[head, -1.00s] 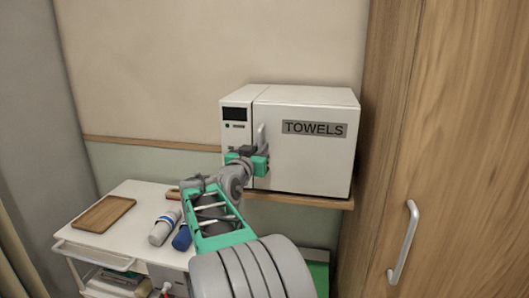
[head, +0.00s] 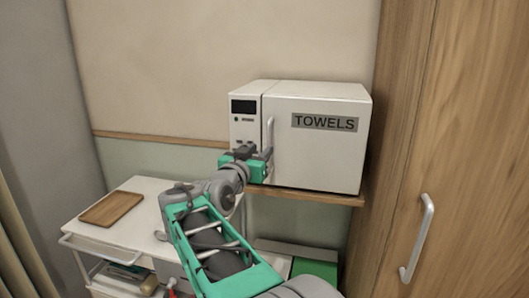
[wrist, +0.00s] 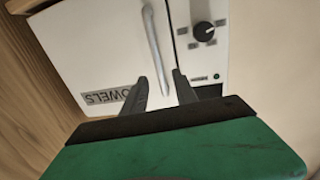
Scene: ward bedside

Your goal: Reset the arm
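The white towel warmer (head: 318,140), marked TOWELS, stands on a wooden shelf with its door shut. Its vertical bar handle (head: 270,132) is on the left side of the door. My gripper (head: 262,155) is in front of the handle's lower part. In the wrist view, my gripper (wrist: 160,78) has its two dark fingers spread apart. The handle (wrist: 156,45) shows in the gap between them, beyond or level with the tips; contact cannot be told. Nothing is held.
A white trolley (head: 140,195) with a wooden board (head: 111,208) stands at left, partly behind my arm. The wooden shelf edge (head: 320,197) runs under the warmer. A tall wooden cupboard (head: 470,150) with a metal handle (head: 417,238) closes off the right.

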